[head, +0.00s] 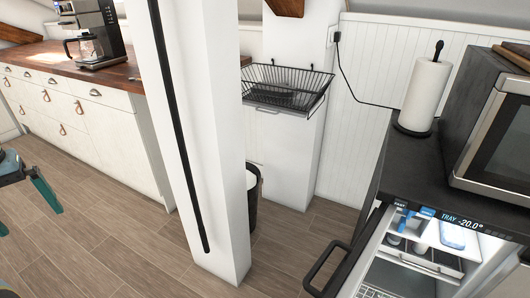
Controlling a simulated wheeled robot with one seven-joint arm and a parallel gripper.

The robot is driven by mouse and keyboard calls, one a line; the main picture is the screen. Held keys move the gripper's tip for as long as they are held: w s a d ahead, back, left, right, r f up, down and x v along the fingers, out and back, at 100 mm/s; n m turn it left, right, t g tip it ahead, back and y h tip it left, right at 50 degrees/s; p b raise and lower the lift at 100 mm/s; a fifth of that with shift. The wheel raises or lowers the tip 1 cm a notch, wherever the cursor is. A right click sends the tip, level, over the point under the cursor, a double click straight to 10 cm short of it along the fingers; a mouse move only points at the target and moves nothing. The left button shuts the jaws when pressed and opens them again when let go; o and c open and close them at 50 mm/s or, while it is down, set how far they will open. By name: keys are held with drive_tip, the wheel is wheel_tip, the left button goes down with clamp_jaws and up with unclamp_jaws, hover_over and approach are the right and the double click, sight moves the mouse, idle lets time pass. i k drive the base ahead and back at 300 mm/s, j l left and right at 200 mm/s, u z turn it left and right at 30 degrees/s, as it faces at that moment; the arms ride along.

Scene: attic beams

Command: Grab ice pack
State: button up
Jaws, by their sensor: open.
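A pale blue-white flat item (453,235), which looks like the ice pack, lies in the upper part of the open freezer drawer (478,262) at the lower right. I cannot be sure of it at this size. The drawer is lit inside, and its front display reads "TRAY -20.0°". My gripper (30,221) shows at the left edge, with teal fingers spread apart and nothing visible between them. It is far to the left of the drawer, partly cut off by the picture edge.
A white post (195,130) stands between my gripper and the drawer. A black drawer handle (325,268) juts out. A microwave (490,135) and paper towel roll (424,97) stand on the dark counter. A bin (254,195) stands behind the post. Wooden floor is clear at left.

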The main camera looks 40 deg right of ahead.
sight(452, 235)
drive_tip(key=k+j, duration=0.15)
drive_tip(key=k, duration=0.55)
drive_tip(key=k+l+u, duration=0.1)
drive_tip(key=k+l, duration=1)
drive_tip(key=l, duration=0.35)
drive_tip(key=k+l, duration=0.15)
drive_tip(key=l, duration=0.25)
